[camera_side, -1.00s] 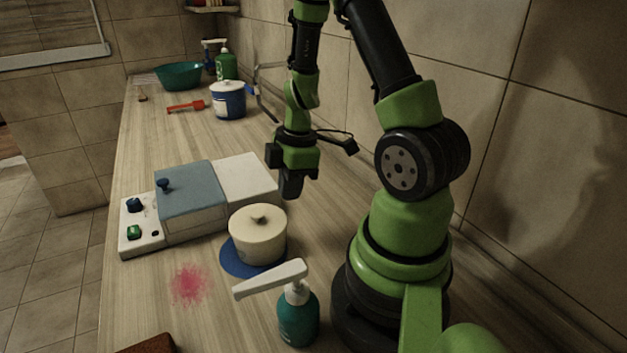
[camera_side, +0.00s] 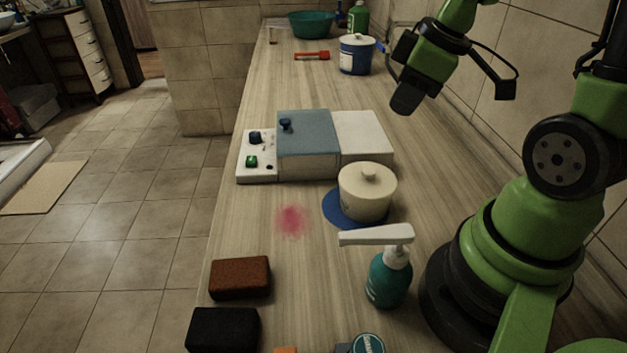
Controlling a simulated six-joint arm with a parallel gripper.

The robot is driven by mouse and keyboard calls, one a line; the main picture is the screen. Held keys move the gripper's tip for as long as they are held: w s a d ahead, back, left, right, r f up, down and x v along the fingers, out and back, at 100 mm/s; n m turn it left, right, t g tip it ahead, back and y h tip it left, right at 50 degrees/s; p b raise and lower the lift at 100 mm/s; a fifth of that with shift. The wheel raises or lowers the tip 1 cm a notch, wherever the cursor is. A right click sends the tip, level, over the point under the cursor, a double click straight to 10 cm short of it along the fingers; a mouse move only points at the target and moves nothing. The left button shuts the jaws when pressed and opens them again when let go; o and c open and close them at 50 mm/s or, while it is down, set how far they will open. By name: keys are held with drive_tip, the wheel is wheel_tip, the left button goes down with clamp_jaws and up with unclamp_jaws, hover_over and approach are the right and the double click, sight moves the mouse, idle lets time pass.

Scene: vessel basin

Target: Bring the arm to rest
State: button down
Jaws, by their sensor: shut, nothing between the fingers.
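My gripper (camera_side: 405,100) hangs in the air at the upper right, above the back part of the counter. Its fingers are shut, with nothing held. It is apart from everything below it. A cream lidded pot (camera_side: 366,195) stands on a blue round mat (camera_side: 336,209) in front of the gripper. A white and blue-grey box device (camera_side: 308,150) with a dark knob and a green button sits left of the pot.
A teal pump bottle (camera_side: 388,280) stands near my base. A brown block (camera_side: 240,278) and a black block (camera_side: 223,330) lie at the front left. A pink stain (camera_side: 292,221) marks the counter. At the back are a blue-white tub (camera_side: 357,56), red tool (camera_side: 312,56) and green bowl (camera_side: 311,24).

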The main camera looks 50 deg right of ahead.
drive_tip(key=s+a+r+m+t+y, duration=0.1)
drive_tip(key=s+a+r+m+t, duration=0.2)
drive_tip(key=s+a+r+m, duration=0.3)
drive_tip(key=a+r+m, duration=0.1)
drive_tip(key=a+r, duration=0.3)
drive_tip(key=shift+s+a+r+m, duration=0.15)
drive_tip(key=shift+s+m, duration=0.15)
drive_tip(key=shift+m, duration=0.1)
